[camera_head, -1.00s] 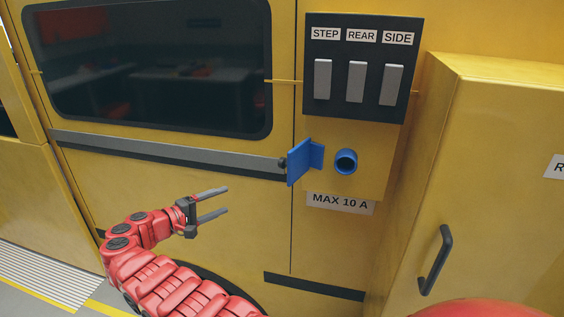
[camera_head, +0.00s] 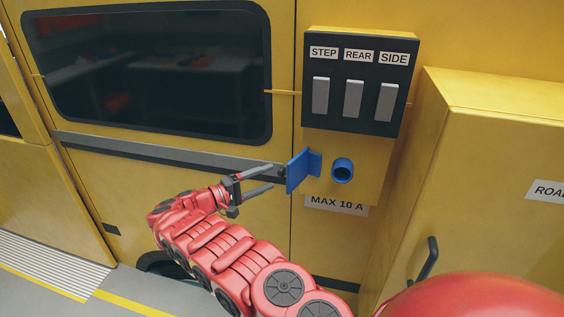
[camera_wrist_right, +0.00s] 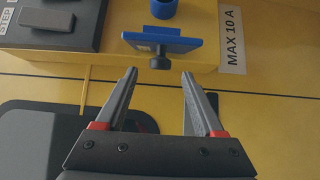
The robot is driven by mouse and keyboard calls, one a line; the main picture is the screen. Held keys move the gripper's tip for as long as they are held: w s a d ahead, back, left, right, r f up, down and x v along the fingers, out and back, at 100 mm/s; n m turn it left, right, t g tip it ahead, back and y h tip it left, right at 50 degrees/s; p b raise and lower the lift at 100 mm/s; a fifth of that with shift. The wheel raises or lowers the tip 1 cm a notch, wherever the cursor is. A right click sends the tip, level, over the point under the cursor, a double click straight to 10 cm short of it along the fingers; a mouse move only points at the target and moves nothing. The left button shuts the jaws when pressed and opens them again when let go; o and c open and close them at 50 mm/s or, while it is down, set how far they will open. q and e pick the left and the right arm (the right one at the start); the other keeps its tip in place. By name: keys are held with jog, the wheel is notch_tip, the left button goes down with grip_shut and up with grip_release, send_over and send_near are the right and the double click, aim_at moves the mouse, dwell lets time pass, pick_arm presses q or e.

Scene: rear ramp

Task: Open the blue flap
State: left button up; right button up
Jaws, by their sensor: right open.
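The blue flap (camera_head: 300,171) stands out from the yellow housing, just left of the round blue socket (camera_head: 342,170), whose mouth shows uncovered. My left gripper is out of view.
A black panel (camera_head: 357,118) with grey switches labelled STEP, REAR and SIDE is above the socket. A MAX 10 A label (camera_head: 336,205) is below it. A yellow cabinet (camera_head: 480,190) juts out on the right. A dark window (camera_head: 150,75) is at upper left.

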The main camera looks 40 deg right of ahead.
aim_at(282, 172)
jog(key=d+p, duration=0.1)
jog(key=d, duration=0.5)
jog(key=shift+s+d, duration=0.1)
grip_shut()
dwell(1.2)
